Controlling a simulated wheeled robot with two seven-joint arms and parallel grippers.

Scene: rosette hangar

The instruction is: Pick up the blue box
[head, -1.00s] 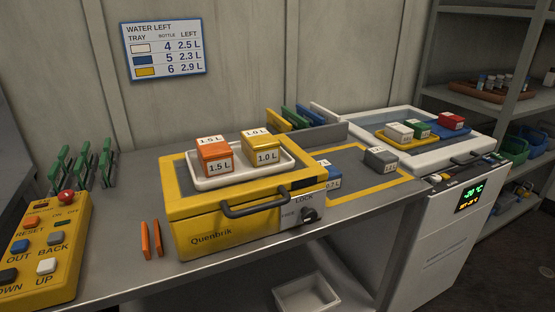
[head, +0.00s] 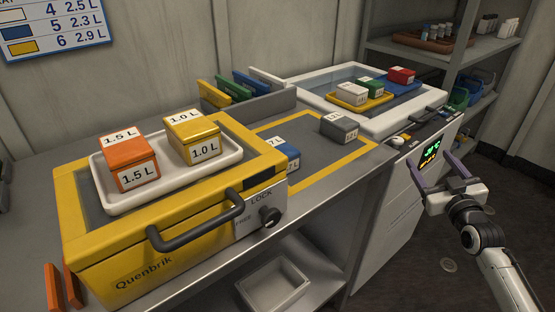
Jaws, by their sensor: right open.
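The blue box (head: 290,157) stands on the grey bench top inside a yellow-outlined area, just behind the right end of the yellow Quenbrik case (head: 130,265). The case hides part of it; a white label with a partly covered number shows on it. My right gripper (head: 431,163) is at the right of the head view, in front of the white freezer unit. Its two purple fingers are apart with nothing between them. It is well to the right of the blue box. My left gripper is out of view.
A white tray (head: 115,207) on the case holds an orange box (head: 133,163) and a yellow box (head: 193,138). A grey box (head: 339,128) stands right of the blue box. The freezer top (head: 395,121) holds several small boxes. Bare bench lies between blue and grey boxes.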

